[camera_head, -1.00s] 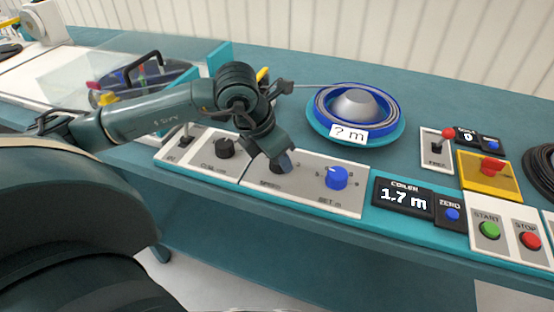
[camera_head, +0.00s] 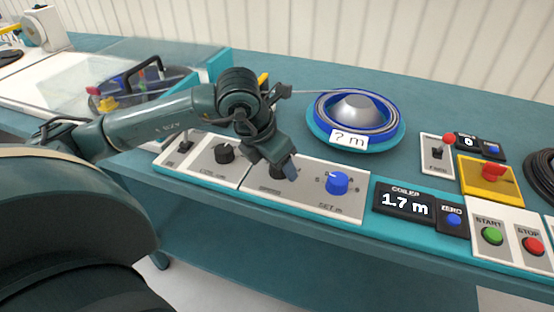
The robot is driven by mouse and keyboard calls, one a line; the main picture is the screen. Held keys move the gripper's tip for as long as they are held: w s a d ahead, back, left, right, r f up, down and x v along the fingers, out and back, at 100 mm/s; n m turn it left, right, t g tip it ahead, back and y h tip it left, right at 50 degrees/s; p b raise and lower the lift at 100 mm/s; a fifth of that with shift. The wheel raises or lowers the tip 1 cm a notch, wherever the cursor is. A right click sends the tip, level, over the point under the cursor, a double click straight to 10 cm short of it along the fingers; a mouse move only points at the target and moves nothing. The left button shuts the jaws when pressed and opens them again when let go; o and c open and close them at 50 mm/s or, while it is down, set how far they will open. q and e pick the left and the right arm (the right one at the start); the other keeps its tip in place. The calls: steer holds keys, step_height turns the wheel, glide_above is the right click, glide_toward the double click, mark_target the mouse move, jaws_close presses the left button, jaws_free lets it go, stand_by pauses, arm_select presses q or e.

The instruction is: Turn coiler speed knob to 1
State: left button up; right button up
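The coiler panel (camera_head: 310,200) is a grey plate on the front of the teal bench. Its speed knob is hidden behind my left gripper (camera_head: 287,170), which reaches down over the panel with its fingertips at or just above the surface. Whether the fingers touch or grip the knob cannot be seen. A blue knob (camera_head: 337,184) marked SET m sits to the right of the gripper. The coiler display (camera_head: 405,201) reads 1.7 m. My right gripper is not in view.
A black knob (camera_head: 224,153) and a switch (camera_head: 186,143) lie to the left of the gripper. A blue reel (camera_head: 322,104) with a "? m" tag stands behind.

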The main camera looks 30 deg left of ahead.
arm_select(q)
steer(key=shift+r, duration=0.1)
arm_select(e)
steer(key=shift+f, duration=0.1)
arm_select(q)
steer(key=shift+s+r, duration=0.15)
steer(key=shift+r, duration=0.15)
steer(key=p+v, duration=0.1)
steer(key=v, duration=1.1)
steer(key=shift+r, duration=0.15)
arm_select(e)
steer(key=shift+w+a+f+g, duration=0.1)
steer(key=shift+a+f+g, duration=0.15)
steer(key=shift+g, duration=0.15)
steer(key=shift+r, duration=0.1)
arm_select(q)
steer(key=shift+s, duration=0.1)
